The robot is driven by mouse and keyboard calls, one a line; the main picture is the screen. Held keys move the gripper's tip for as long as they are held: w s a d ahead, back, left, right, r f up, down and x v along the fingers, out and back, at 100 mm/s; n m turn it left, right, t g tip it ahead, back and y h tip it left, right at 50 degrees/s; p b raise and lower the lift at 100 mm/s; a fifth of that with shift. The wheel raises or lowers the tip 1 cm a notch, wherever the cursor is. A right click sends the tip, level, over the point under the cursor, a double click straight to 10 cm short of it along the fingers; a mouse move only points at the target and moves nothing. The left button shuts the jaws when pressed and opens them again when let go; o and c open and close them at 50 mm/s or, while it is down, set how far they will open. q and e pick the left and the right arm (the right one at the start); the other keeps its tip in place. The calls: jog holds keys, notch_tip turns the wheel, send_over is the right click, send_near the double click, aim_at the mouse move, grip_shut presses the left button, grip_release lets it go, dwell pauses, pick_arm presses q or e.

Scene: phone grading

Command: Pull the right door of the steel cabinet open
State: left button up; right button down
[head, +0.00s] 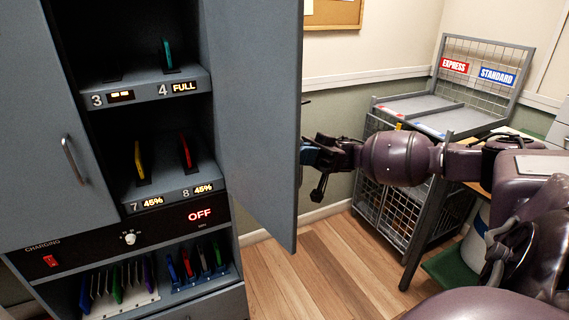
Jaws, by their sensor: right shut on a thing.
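The steel cabinet (222,213) stands at the left, its right half open to view. Its right door (255,110) is swung well out, with its inner face towards me. My right gripper (313,154) is at the free edge of this door, on its outer side, coming from the right. It is shut on the door's handle, which the door panel mostly hides, along with the fingertips. The left door (50,130) is closed, with a bar handle (73,160). My left gripper is not in view.
Shelves inside hold upright phones, such as a yellow one (139,160) and a red one (186,152). A lower bay holds several more. A wire rack (440,100) with EXPRESS and STANDARD signs stands at the right. Wooden floor (325,260) is clear between cabinet and rack.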

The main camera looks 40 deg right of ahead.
jog(key=shift+w+d+r, duration=0.1)
jog(key=shift+d, duration=0.6)
jog(key=shift+w+d+r, duration=0.1)
jog(key=shift+d, duration=0.55)
jog(key=c, duration=1.2)
grip_release()
jog(key=shift+c, duration=0.2)
jog(key=shift+f, duration=0.1)
jog(key=b+v, duration=0.2)
jog(key=v, duration=0.8)
jog(key=shift+d, duration=0.35)
